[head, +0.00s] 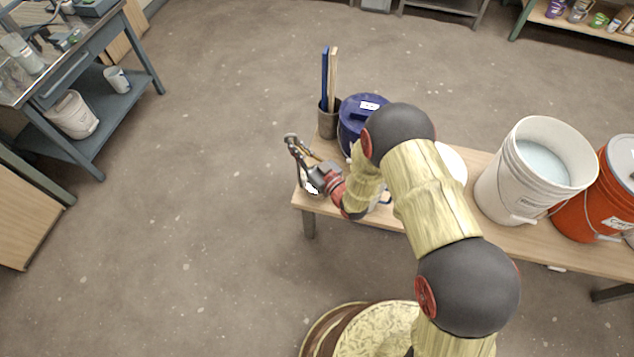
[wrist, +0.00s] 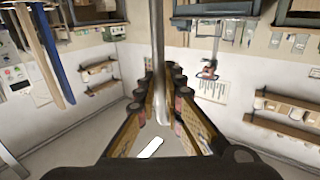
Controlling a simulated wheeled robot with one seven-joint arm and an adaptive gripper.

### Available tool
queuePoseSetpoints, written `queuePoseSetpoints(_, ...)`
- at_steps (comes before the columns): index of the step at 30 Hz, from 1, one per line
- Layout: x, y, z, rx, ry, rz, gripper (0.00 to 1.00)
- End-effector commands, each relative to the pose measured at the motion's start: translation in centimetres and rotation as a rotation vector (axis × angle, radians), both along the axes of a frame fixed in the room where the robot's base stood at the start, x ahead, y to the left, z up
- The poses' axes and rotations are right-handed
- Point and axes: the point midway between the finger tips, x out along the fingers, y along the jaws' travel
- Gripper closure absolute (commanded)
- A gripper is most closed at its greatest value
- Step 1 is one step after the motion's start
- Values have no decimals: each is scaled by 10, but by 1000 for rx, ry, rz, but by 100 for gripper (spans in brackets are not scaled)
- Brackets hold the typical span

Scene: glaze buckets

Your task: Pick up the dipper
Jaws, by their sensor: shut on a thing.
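The dipper (wrist: 159,65) shows in the wrist view as a thin grey metal handle running down between my fingers. My gripper (wrist: 163,95) is shut on this handle, with one finger on each side. In the head view my gripper (head: 302,158) is at the left end of the wooden bench (head: 478,163), beside the grey cup. The dipper is too small and too covered by my gripper to make out clearly there. I cannot tell whether its far end touches anything.
A grey cup (head: 328,122) with a blue stick and a wooden stick stands by a dark blue lidded bucket (head: 352,123). A white bucket (head: 497,190) of pale glaze and an orange bucket (head: 585,215) stand to the right. The floor left of the bench is clear.

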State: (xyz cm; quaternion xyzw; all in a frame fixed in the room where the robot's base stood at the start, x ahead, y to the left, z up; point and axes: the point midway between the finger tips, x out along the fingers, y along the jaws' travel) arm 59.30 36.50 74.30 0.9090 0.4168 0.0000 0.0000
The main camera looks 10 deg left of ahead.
Motion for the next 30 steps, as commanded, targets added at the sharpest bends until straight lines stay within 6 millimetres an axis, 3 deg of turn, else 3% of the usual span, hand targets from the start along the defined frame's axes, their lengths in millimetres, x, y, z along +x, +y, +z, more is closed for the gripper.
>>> queuePoseSetpoints(20, 0, 0, 1, 1, -1, 0, 100)
queuePoseSetpoints(25, 0, 0, 18, 0, -1, 0, 100)
queuePoseSetpoints(30, 1, 0, 53, 2, -4, 0, 100)
